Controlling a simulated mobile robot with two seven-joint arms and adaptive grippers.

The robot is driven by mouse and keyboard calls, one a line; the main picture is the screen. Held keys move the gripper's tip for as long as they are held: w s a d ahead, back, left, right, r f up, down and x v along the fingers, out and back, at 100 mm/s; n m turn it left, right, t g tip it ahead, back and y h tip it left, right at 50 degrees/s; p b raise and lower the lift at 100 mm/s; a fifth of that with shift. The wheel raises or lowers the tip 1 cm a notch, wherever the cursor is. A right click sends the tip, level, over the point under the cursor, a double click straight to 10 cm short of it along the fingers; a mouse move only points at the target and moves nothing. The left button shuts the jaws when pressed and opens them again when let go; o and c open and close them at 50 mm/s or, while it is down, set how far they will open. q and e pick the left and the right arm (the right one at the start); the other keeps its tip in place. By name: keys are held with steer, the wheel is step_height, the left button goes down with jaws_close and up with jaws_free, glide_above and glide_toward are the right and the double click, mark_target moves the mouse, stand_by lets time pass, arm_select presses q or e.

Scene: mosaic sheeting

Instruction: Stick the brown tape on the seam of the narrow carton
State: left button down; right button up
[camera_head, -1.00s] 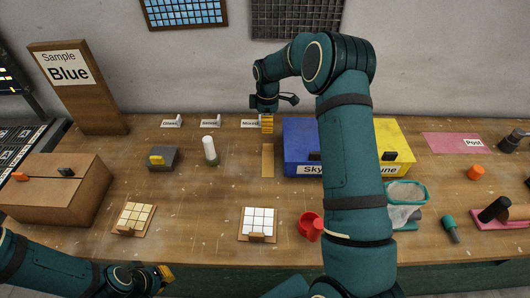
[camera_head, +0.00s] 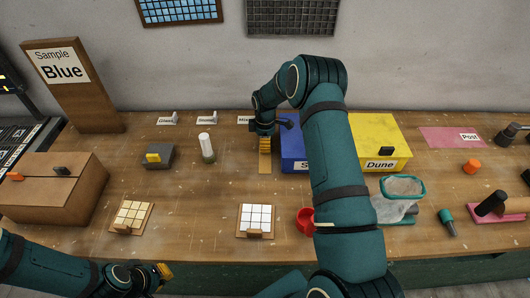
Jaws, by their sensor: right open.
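A brown cardboard carton (camera_head: 35,201) stands at the left of the table in the head view. A dark seam line runs across its top, with an orange piece and a black piece on it. A flat brown strip (camera_head: 265,168), which may be the tape, lies on the table left of the blue box. My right gripper (camera_head: 265,151) points down at the far end of this strip, open, and hides part of it; I cannot tell whether it touches. My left gripper (camera_head: 164,275) is low at the table's front edge, away from the carton; its finger gap is unclear.
Blue (camera_head: 293,164) and yellow (camera_head: 376,142) boxes stand right of the strip, partly behind my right arm. A sign board (camera_head: 90,105) stands behind the carton.

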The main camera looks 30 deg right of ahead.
jaws_close()
